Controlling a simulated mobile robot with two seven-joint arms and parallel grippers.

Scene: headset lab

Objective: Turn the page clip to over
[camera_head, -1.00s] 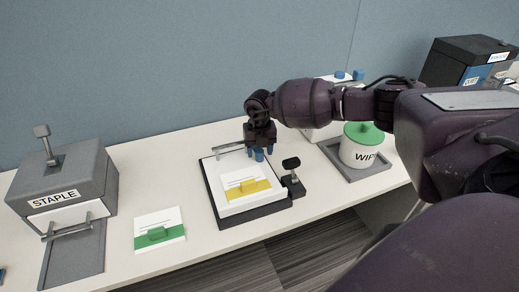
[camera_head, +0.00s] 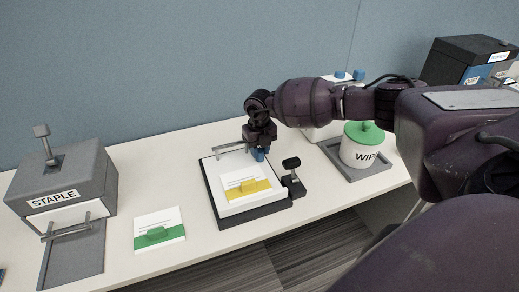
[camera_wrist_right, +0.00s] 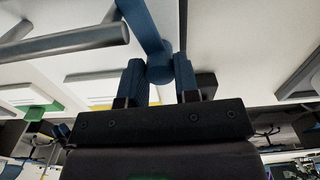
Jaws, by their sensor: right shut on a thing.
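A black tray (camera_head: 255,214) on the table holds white pages (camera_head: 233,207) with a yellow strip. My right gripper (camera_head: 257,154) is low over the tray's back edge, pointing down. In the right wrist view, its blue fingers (camera_wrist_right: 160,80) are closed around a round blue knob (camera_wrist_right: 160,68). A blue arm (camera_wrist_right: 140,22) runs from this knob, and I take it to be the page clip. In the head view the gripper mostly hides the clip. My left gripper is not in view.
A grey bar (camera_head: 229,147) stands at the tray's back left, close to my gripper. A black knob on a post (camera_head: 291,164) is at its right. The stapler box (camera_head: 65,180), a green-striped card (camera_head: 159,222) and the wipes tub (camera_head: 361,150) stand apart.

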